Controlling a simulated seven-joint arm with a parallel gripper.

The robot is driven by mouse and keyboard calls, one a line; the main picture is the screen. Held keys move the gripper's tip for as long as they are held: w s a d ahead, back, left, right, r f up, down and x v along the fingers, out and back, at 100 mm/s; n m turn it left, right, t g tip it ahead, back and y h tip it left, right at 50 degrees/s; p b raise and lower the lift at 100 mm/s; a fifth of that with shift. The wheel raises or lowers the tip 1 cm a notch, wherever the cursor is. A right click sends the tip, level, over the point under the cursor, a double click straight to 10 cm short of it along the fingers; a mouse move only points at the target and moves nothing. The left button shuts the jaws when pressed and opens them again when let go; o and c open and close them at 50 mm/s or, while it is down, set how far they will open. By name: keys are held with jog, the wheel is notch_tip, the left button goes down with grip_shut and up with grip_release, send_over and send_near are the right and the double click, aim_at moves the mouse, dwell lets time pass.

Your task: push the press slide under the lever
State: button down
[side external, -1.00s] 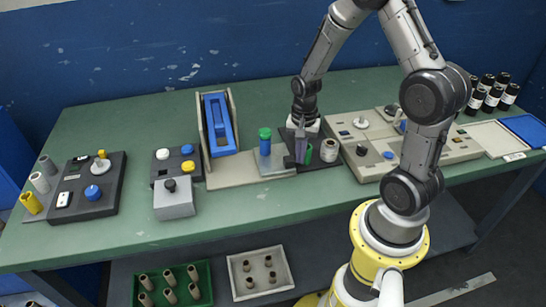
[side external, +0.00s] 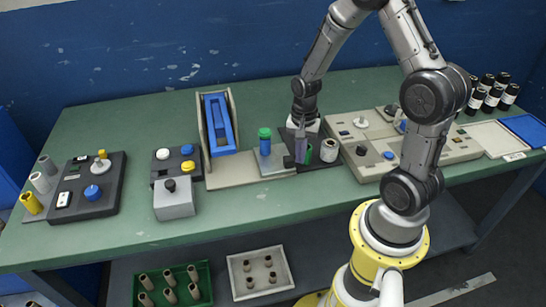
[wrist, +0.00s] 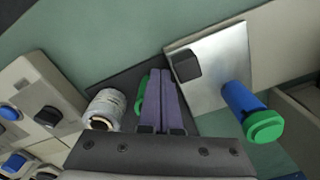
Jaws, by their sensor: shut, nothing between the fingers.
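My gripper (side external: 300,159) points down over the dark base right of the silver plate. In the wrist view its purple fingers (wrist: 161,75) are together and empty. A green part (wrist: 140,96) stands close beside them; I cannot tell if they touch. It also shows in the side view (side external: 308,155). The silver plate (wrist: 218,58) carries a black block (wrist: 186,66) and a blue cylinder with a green cap (wrist: 245,108). This upright cylinder also shows in the side view (side external: 265,146). I cannot tell for sure which parts are the press slide and the lever.
A white roll (side external: 329,150) stands right of my fingers on the dark base. A beige control panel (side external: 400,150) lies further right. A blue channel in a beige frame (side external: 218,125) stands left of the plate. The green table (side external: 130,115) is clear at the back left.

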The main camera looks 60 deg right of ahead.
aim_at(261, 171)
jog(key=shift+a, duration=0.1)
jog(key=shift+w+a, duration=4.45)
jog(key=shift+w, duration=0.1)
jog(key=shift+s+d, duration=0.45)
notch_tip(261, 171, up, 8)
